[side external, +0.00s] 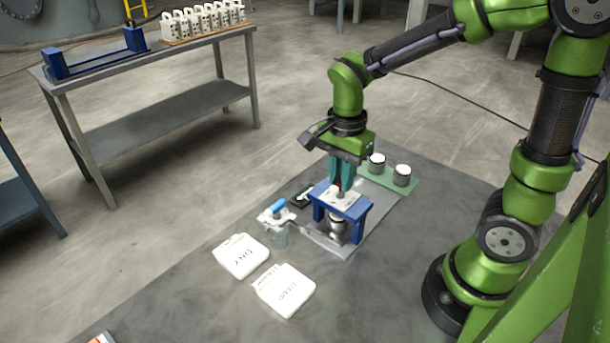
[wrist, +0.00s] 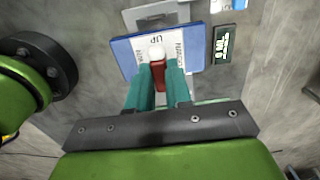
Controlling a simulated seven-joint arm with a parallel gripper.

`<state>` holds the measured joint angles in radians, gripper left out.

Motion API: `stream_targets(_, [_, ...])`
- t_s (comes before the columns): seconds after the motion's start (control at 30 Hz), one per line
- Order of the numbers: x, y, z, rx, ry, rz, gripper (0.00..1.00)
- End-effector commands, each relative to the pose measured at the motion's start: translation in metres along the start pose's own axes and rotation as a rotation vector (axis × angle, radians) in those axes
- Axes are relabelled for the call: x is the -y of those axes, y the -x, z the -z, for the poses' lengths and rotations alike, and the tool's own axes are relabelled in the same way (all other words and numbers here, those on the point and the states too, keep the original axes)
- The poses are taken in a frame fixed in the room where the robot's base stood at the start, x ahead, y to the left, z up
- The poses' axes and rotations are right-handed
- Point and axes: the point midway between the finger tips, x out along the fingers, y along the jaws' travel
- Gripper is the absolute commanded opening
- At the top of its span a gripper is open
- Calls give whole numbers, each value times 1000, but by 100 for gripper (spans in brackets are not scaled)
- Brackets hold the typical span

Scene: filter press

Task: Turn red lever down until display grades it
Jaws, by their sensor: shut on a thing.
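The blue press frame (side external: 361,211) stands on a grey plate on the table, with a metal cup (side external: 337,229) under it. In the wrist view the blue frame (wrist: 122,56) carries a white label reading "UP" upside down. My gripper (side external: 341,184) points down over the press and is shut on the lever. The dark display (wrist: 222,45) beside the press shows pale characters, seemingly "0 ML"; it also shows in the side view (side external: 303,196).
Left of the press are a blue-and-white part (side external: 277,207) and a clear beaker (side external: 280,238). Two white-topped cups (side external: 377,163) (side external: 401,176) stand on a green mat behind. The table's front left is mostly clear.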

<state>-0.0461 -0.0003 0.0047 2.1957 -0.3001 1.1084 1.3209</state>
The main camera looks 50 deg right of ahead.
Motion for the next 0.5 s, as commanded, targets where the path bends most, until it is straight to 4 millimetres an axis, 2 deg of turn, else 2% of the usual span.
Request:
stream_targets(0.27, [0, 1, 0, 0, 54, 0, 0])
stream_targets(0.5, [0, 1, 0, 0, 208, 0, 0])
